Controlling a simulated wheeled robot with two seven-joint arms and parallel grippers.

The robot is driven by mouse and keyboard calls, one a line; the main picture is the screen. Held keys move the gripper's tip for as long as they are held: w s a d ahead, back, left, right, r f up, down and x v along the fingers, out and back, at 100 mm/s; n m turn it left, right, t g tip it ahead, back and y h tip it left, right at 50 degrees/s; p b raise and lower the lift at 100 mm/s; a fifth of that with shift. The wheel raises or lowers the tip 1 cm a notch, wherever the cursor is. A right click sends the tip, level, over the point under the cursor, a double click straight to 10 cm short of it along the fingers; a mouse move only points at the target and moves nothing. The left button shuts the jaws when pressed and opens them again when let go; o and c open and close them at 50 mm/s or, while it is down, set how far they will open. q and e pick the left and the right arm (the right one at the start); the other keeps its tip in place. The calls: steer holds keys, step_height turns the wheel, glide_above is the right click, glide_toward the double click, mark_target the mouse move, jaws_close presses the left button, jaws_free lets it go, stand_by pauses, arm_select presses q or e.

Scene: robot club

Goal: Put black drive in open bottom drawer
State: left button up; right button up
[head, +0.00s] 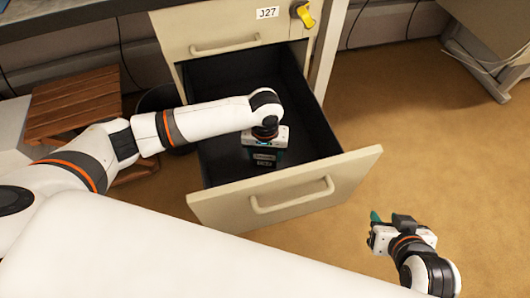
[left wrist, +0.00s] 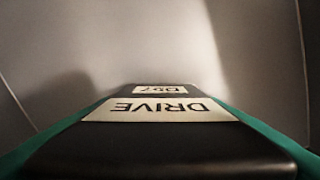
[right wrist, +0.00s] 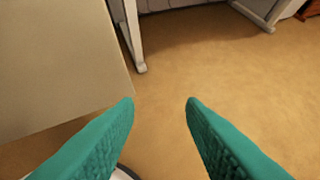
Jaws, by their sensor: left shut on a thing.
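The black drive (left wrist: 160,149) fills the lower part of the left wrist view, with labels reading "DRIVE" and "D57". It lies between the green fingers of my left gripper (head: 264,160), which is shut on it. In the head view the drive (head: 264,160) shows small below the gripper, inside the outline of the open bottom drawer (head: 318,187). I cannot tell whether the drive touches the drawer floor. My right gripper (right wrist: 160,103) is open and empty, outside the drawer to the right of its front, over the floor.
A shut upper drawer (head: 215,25) labelled "J27", with a yellow key tag (head: 305,15) beside it, is above the open drawer. A brown slatted wooden stool (head: 75,105) and a dark bin (head: 160,99) stand to the left. The tan floor at right is mostly clear.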

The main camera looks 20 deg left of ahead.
arm_select(q)
steer(key=o, duration=1.1)
steer(key=shift+f, duration=0.1)
arm_select(e)
steer(key=shift+s+d+f, duration=0.1)
steer(key=shift+s+f, duration=0.05)
steer(key=shift+s, duration=0.2)
